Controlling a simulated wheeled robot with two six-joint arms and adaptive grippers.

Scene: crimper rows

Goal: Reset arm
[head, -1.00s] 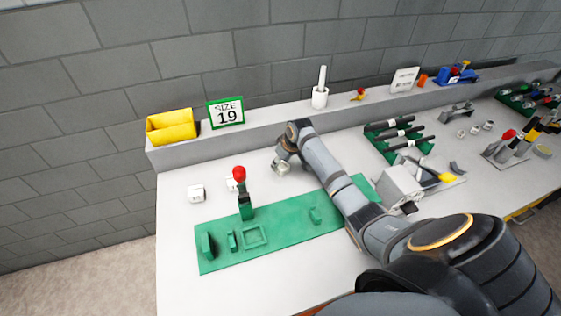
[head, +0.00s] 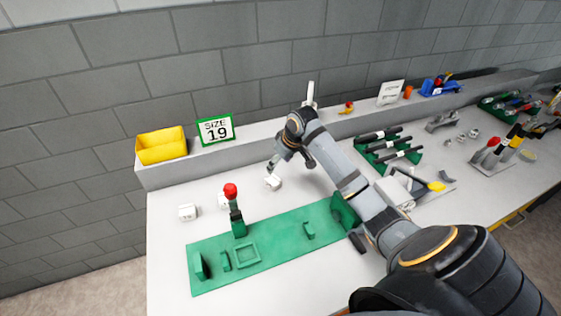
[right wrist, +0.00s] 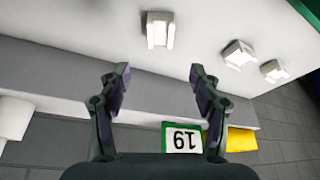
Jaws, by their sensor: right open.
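My right arm reaches across the table from the lower right in the head view. My right gripper (head: 290,165) is just above and behind the nearest white block (head: 272,183). In the right wrist view my right gripper (right wrist: 158,75) has its two fingers spread, with nothing between them. That white block (right wrist: 160,30) lies beyond the fingertips, apart from them. My left gripper is not in view.
Two more white blocks (head: 187,212) (head: 224,200) lie to the left. A green fixture (head: 285,245) carries an upright red-knobbed lever (head: 231,193). A yellow bin (head: 162,146) and size 19 sign (head: 215,129) stand on the back ledge. Black-handled tools (head: 385,145) lie right.

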